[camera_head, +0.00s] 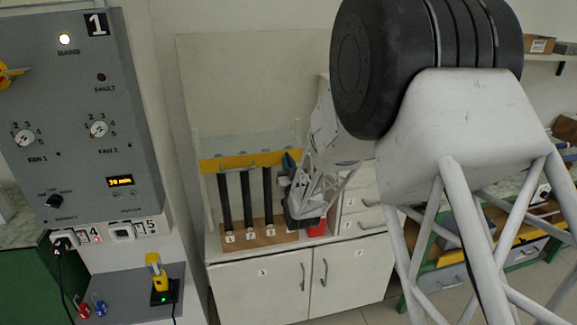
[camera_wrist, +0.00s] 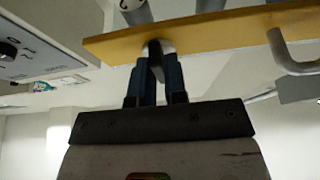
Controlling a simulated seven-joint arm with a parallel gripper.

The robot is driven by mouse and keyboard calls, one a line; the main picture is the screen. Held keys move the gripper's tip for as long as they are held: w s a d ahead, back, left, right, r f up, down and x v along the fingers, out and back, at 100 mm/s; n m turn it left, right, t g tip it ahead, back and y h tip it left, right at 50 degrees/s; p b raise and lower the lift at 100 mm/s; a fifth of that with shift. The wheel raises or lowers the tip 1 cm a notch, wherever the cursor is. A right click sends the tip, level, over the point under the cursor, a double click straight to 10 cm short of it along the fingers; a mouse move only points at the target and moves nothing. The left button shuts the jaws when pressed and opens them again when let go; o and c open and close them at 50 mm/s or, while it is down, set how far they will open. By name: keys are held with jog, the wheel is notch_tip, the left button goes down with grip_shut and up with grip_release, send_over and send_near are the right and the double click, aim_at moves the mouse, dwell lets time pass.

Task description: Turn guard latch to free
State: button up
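A yellow bar (camera_head: 225,162) crosses the front of a rod rack, with grey hook-like pieces on it. My gripper (camera_head: 289,160) is at the bar's right end, partly covered by my own arm. In the wrist view the yellow bar (camera_wrist: 215,34) runs across the top. My gripper's blue fingers (camera_wrist: 156,58) are close together on a small grey rounded piece (camera_wrist: 158,46) at the bar's edge. This piece looks like the guard latch, mostly hidden by the fingers. I cannot read its turn position.
Dark rods (camera_head: 247,202) stand in a numbered wooden base (camera_head: 250,236) on a white cabinet (camera_head: 262,280). A grey hook (camera_wrist: 290,62) hangs from the bar beside my fingers. A grey control panel (camera_head: 70,130) is at the left. A red object (camera_head: 317,228) sits below my gripper.

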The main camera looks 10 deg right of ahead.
jog(key=o, duration=0.4)
jog(key=v, duration=0.7)
jog(key=shift+s+f, duration=0.2)
jog(key=shift+s, duration=0.15)
dwell(0.3)
jog(key=s+a+r+g, duration=0.1)
jog(key=s+r+g, duration=1)
jog(key=s+g, duration=0.3)
jog(key=s, duration=1.1)
jog(key=s+a+r+g, duration=0.1)
jog(key=s+g, duration=0.4)
jog(key=s, duration=1.1)
jog(key=shift+s+a+r+g, duration=0.25)
jog(key=shift+a+r+g, duration=0.05)
jog(key=shift+r+g, duration=0.1)
